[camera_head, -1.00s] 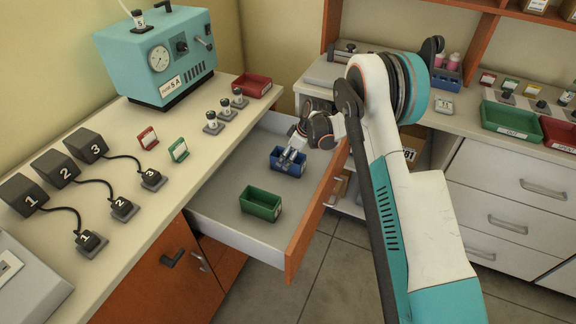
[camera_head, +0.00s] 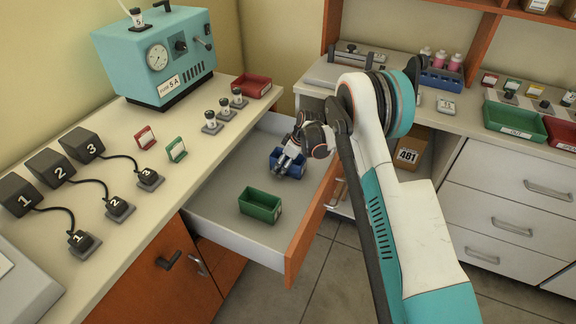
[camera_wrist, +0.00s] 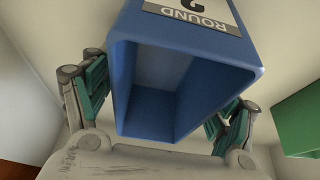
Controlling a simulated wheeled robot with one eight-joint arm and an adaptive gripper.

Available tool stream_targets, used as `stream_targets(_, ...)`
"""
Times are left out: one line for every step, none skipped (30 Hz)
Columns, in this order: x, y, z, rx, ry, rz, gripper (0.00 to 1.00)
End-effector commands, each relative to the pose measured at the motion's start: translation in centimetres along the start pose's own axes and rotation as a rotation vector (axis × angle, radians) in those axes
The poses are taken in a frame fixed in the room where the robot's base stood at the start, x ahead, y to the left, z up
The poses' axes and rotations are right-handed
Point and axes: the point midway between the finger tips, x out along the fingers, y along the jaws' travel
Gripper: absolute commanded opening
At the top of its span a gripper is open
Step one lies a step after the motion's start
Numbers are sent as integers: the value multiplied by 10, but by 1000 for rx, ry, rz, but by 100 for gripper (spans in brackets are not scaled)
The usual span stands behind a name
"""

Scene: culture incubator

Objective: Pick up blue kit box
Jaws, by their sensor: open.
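The blue kit box (camera_head: 274,158) sits in the open drawer (camera_head: 226,208), partly hidden by my gripper (camera_head: 284,168) in the head view. In the wrist view the blue kit box (camera_wrist: 245,60) is large and central, with its hollow opening facing the camera and a white label reading "ROUND 2". My gripper (camera_wrist: 163,105) is open, with one teal-padded finger on each side of the box. Gaps show between the pads and the box walls. I cannot tell how deep the fingers reach along it.
A green box (camera_head: 260,205) stands nearer in the same drawer and shows at the right of the wrist view (camera_wrist: 300,120). The orange drawer front (camera_head: 312,225) rises close to the right. The counter (camera_head: 190,180) borders the drawer on the left.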

Motion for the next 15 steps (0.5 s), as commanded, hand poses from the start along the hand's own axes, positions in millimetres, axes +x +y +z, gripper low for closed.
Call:
stream_targets(1, 0, 0, 0, 0, 0, 78)
stream_targets(1, 0, 0, 0, 0, 0, 78)
stream_targets(2, 0, 1, 0, 0, 0, 78)
stream_targets(2, 0, 1, 0, 0, 0, 78)
stream_targets(2, 0, 1, 0, 0, 0, 78)
stream_targets(2, 0, 1, 0, 0, 0, 78)
stream_targets(2, 0, 1, 0, 0, 0, 78)
stream_targets(2, 0, 1, 0, 0, 0, 78)
stream_targets(2, 0, 1, 0, 0, 0, 78)
stream_targets(2, 0, 1, 0, 0, 0, 78)
stream_targets(2, 0, 1, 0, 0, 0, 78)
stream_targets(2, 0, 1, 0, 0, 0, 78)
stream_targets(2, 0, 1, 0, 0, 0, 78)
stream_targets(2, 0, 1, 0, 0, 0, 72)
stream_targets(2, 0, 1, 0, 0, 0, 62)
